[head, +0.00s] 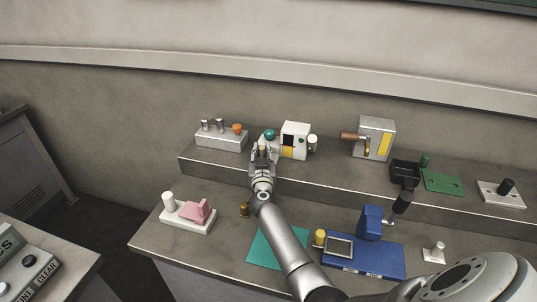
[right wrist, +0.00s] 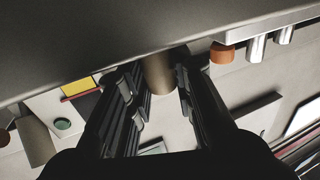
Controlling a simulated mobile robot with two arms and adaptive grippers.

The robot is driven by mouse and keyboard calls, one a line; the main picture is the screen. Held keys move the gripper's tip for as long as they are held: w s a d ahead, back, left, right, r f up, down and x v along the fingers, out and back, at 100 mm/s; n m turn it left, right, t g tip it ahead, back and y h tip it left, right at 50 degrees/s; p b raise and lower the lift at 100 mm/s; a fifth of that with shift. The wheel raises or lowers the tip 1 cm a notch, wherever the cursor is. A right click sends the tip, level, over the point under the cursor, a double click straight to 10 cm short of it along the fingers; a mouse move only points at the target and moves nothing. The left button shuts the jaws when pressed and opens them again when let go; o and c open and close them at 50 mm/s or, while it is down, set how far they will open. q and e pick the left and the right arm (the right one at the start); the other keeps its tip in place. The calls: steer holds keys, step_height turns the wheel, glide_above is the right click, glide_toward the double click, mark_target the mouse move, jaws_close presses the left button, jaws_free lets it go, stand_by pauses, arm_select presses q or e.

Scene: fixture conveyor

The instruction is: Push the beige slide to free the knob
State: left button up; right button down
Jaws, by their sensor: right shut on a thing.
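My right gripper (head: 262,156) is at the front edge of the raised shelf, shut on a beige post (head: 262,147), which I take to be the slide's handle. The right wrist view shows this beige post (right wrist: 160,75) between the fingers. A teal round knob (head: 270,133) shows just behind the gripper, left of a white box (head: 295,138). The slide's base and the knob's lower part are hidden by my gripper. My left gripper is not in view.
A grey block (head: 221,142) with metal pins and an orange knob (head: 237,128) stands to the left. A crank box (head: 375,138) stands to the right. On the lower bench are a pink piece (head: 196,210), a teal mat (head: 268,250) and a blue fixture (head: 375,260).

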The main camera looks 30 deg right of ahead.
steer(key=shift+w+a, duration=0.55)
steer(key=shift+w, duration=0.05)
steer(key=c, duration=1.5)
jaws_free()
steer(key=shift+o, duration=1.3)
steer(key=shift+w+a, duration=0.1)
steer(key=shift+r, duration=0.1)
step_height(320, 180, up, 10)
